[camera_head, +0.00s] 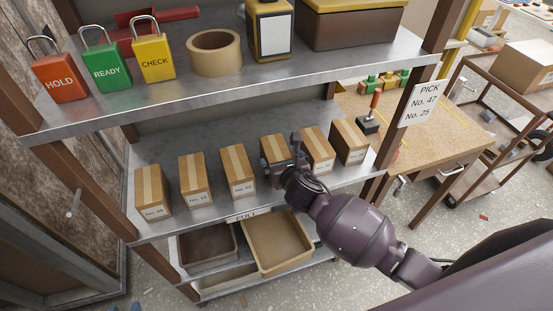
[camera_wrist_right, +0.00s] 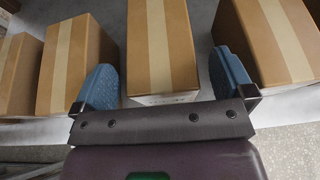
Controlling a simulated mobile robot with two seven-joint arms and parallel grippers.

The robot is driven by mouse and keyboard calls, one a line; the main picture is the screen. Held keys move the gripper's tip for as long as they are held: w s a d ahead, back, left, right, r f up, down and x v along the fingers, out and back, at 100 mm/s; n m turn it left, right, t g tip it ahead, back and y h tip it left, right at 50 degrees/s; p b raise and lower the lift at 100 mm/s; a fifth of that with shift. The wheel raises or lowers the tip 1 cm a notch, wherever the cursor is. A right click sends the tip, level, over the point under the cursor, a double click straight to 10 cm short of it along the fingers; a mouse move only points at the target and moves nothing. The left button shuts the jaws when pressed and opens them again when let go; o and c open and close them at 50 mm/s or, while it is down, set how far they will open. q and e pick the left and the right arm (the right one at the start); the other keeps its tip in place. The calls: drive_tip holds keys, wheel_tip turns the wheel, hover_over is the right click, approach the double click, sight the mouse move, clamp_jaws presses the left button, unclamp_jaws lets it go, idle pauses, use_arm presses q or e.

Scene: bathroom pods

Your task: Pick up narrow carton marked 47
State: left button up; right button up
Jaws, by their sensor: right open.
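Several narrow brown cartons with pale tape stand in a row on the middle shelf. My right gripper (camera_head: 290,158) is at the fourth carton from the left (camera_head: 270,146). In the right wrist view this carton (camera_wrist_right: 161,45) stands between the open blue fingers of the gripper (camera_wrist_right: 164,78), its near end reaching between them. Neither finger clearly presses on it. The other cartons' labels are too small to read surely, so I cannot tell which is 47. My left gripper is out of view.
Neighbouring cartons stand close on the left (camera_wrist_right: 75,60) and right (camera_wrist_right: 275,40). The upper shelf (camera_head: 120,112) holds padlocks and a tape roll (camera_head: 215,54). A sign (camera_head: 420,102) reads "PICK No. 47 No. 25". Trays (camera_head: 276,242) sit below.

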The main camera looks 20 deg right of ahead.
sight(280, 159)
drive_tip(key=shift+x, duration=1.55)
drive_tip(key=shift+c, duration=0.3)
